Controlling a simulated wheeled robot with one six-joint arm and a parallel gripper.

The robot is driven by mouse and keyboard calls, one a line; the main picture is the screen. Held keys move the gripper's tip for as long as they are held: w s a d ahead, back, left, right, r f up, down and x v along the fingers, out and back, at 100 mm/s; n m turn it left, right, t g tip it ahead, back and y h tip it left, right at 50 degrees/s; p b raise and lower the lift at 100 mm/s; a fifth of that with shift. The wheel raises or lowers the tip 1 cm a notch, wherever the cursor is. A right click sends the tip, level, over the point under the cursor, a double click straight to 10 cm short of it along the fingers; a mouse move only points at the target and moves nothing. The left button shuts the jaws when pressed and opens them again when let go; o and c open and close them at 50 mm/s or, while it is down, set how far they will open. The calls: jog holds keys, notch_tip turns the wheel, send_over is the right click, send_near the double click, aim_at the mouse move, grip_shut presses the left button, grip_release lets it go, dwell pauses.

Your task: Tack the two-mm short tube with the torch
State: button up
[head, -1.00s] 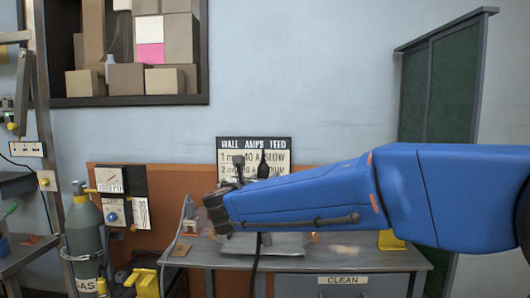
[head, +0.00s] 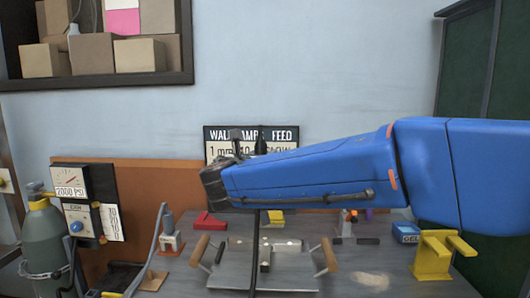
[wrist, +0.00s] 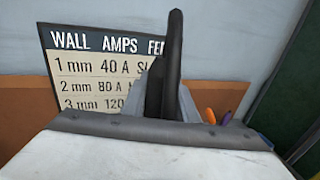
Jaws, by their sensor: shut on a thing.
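My gripper (wrist: 165,102) is shut on a black torch handle (wrist: 173,50), which stands up between the grey fingers in the wrist view. In the head view the torch (head: 262,146) shows as a dark shape above my wrist, and a black cable (head: 255,272) hangs down in front of the bench. My arm crosses above the bench. Below it a grey plate (head: 230,276) with wooden-handled clamps at both sides lies on the bench. Small metal pieces (head: 265,258) lie on the plate's middle; I cannot tell which is the two-mm short tube. The torch tip is not visible.
A wall chart (head: 222,134) lists wall, amps and feed. A red block (head: 209,220), a yellow block (head: 276,216), a blue GEL box (head: 405,232) and a yellow stand (head: 432,258) are on the bench. A gas cylinder (head: 45,238) and gauge panel (head: 72,190) stand left.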

notch_tip(320, 180, down, 5)
jog(key=shift+f, duration=0.1)
dwell(0.5)
jog(key=shift+s, duration=0.2)
dwell(0.7)
jog(key=shift+f, duration=0.35)
dwell(2.0)
jog(key=shift+r, duration=3.6)
